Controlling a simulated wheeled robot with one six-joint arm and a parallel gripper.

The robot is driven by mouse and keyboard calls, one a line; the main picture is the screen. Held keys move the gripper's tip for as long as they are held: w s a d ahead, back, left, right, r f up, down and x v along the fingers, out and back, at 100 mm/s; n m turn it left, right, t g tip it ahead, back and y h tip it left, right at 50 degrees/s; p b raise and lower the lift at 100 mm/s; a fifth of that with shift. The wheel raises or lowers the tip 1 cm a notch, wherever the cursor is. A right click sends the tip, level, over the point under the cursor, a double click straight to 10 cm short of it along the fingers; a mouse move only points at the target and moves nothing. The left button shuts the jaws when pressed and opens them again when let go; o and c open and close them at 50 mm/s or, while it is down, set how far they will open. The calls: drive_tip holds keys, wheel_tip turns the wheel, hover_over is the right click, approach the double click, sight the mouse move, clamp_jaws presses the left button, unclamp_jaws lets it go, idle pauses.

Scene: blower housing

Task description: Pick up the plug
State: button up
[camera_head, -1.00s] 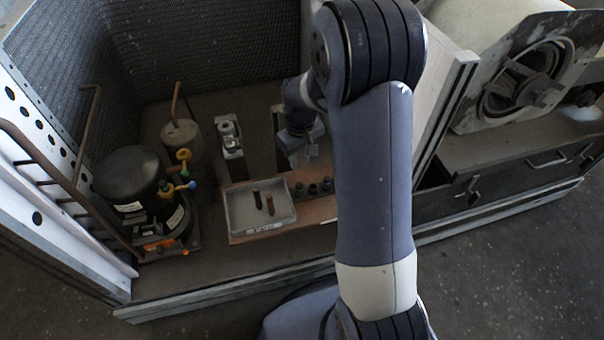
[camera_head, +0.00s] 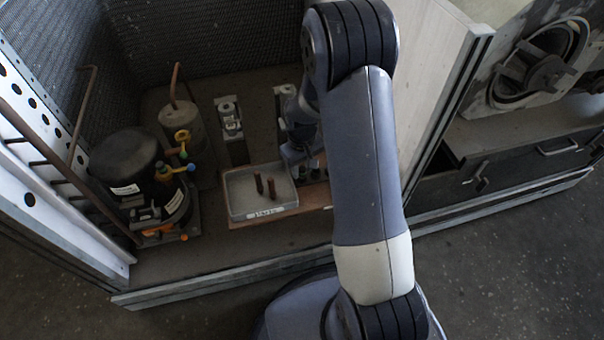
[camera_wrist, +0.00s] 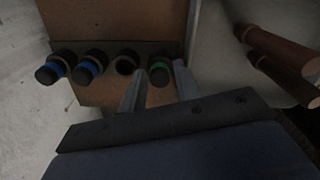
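In the wrist view several dark round plugs stand in a row in a holder on a brown board (camera_wrist: 120,20). One has a green ring (camera_wrist: 160,73); two have blue rings, a left one (camera_wrist: 50,71) and a right one (camera_wrist: 90,68). A dark ring-shaped socket (camera_wrist: 126,64) between them looks empty. Which one is the task's plug I cannot tell. My gripper (camera_wrist: 160,82) is open, its fingers on either side of the green-ringed plug in this view; contact is not visible. In the head view my gripper (camera_head: 298,152) is over the board, partly hidden by my arm.
Two metal fixtures stand behind, the left one (camera_head: 231,130) clear in view. A black compressor (camera_head: 128,165) is farther left. A light panel (camera_head: 430,70) rises to the right.

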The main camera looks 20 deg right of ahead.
drive_tip(key=shift+c, duration=0.2)
drive_tip(key=shift+r, duration=0.1)
clamp_jaws()
